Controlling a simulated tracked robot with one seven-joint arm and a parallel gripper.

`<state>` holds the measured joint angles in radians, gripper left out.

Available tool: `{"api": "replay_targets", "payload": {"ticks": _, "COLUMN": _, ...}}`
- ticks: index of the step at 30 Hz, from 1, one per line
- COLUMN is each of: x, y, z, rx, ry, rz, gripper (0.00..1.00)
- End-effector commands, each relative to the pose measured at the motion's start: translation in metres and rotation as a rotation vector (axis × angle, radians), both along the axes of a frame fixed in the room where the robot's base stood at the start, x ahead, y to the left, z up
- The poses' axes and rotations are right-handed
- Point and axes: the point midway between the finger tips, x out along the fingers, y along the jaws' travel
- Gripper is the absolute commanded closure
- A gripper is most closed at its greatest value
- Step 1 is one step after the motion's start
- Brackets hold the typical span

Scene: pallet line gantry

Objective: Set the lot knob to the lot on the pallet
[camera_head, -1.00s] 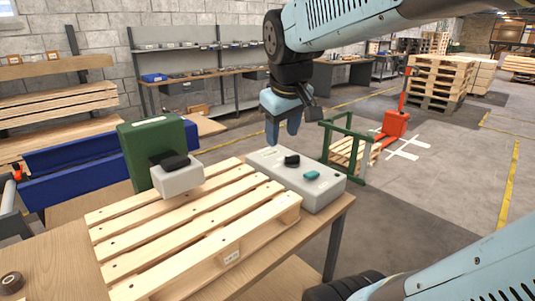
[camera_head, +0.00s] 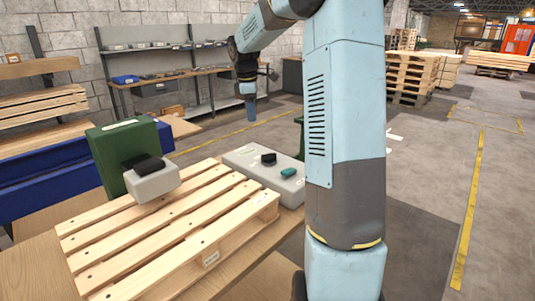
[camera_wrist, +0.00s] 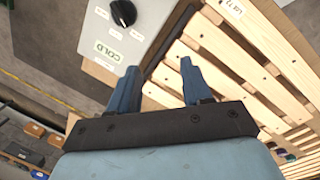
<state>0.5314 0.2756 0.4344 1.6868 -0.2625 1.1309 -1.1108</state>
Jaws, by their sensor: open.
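The wooden pallet (camera_head: 180,220) lies on the workbench with a small white label (camera_head: 211,259) on its front side. A grey control box (camera_head: 240,160) stands behind the pallet, with a black knob (camera_head: 268,158) and a teal knob (camera_head: 288,172). In the wrist view the black knob (camera_wrist: 123,13) has small labels around it, too small to read; a "COLD" label is below. My gripper (camera_head: 250,107) is open and empty beyond the box; its fingers (camera_wrist: 156,78) are apart from the knob.
A green machine (camera_head: 115,150) with a grey head (camera_head: 152,182) and black top stands at the pallet's left corner. My arm hides the box's right end. A blue beam (camera_head: 40,180) lies behind at left. Shelving (camera_head: 180,70) stands at the back wall.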

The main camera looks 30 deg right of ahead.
Motion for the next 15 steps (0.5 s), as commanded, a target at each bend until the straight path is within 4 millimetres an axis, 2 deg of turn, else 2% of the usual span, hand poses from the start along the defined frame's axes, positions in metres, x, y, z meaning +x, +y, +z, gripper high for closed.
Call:
{"api": "replay_targets", "payload": {"ticks": 1, "x": 0.013, "y": -0.013, "z": -0.011, "rx": 0.013, "ry": 0.017, "rz": 0.028, "gripper": 0.51}}
{"api": "replay_targets", "payload": {"ticks": 6, "x": 0.048, "y": -0.053, "z": -0.043, "rx": 0.053, "ry": 0.060, "rz": 0.145, "gripper": 0.51}}
{"api": "replay_targets", "payload": {"ticks": 9, "x": 0.064, "y": -0.074, "z": -0.060, "rx": 0.077, "ry": 0.074, "rz": 0.204, "gripper": 0.51}}
{"api": "replay_targets", "payload": {"ticks": 15, "x": 0.080, "y": -0.105, "z": -0.083, "rx": 0.111, "ry": 0.088, "rz": 0.277, "gripper": 0.51}}
